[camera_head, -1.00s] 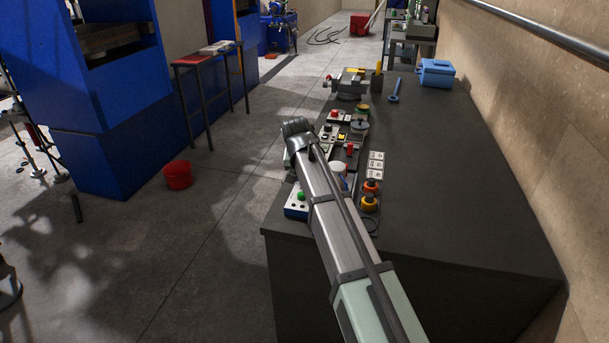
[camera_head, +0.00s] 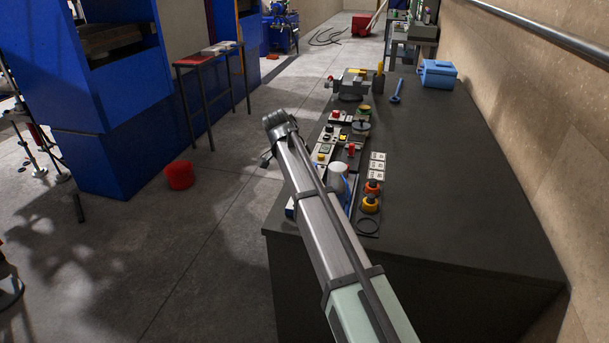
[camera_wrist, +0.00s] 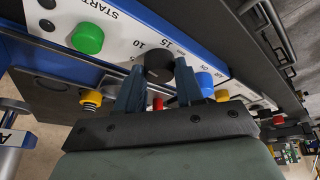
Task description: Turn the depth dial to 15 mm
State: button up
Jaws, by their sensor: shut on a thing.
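The depth dial (camera_wrist: 158,65) is a black round knob on a white panel with a blue edge, in the wrist view. The printed numbers 10 and 15 show beside it; the dial's pointer is too small to read. My gripper (camera_wrist: 158,80) has its two dark blue fingers on either side of the dial and is shut on it. In the head view my own arm hides the dial and most of the gripper.
In the wrist view a green button (camera_wrist: 87,38) marked START is left of the dial and a blue button (camera_wrist: 205,82) right of it. A yellow knob (camera_wrist: 90,98) is near the left finger. In the head view, more controls line the dark bench (camera_head: 450,190).

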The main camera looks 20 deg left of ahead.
jog(key=m, duration=0.2)
jog(key=m+g, duration=0.1)
jog(key=m, duration=0.1)
jog(key=shift+w+m+g+h, duration=0.2)
jog(key=shift+m+g+h, duration=0.1)
jog(key=shift+h, duration=0.1)
jog(key=shift+m+g, duration=0.8)
jog(key=shift+m, duration=1.2)
jog(key=o, duration=1)
jog(key=shift+o, duration=0.2)
jog(key=shift+w, duration=0.1)
jog(key=shift+a+r, duration=0.2)
jog(key=shift+r, duration=0.15)
jog(key=w+a, duration=0.1)
jog(key=a, duration=1.1)
jog(key=shift+w+r, duration=0.15)
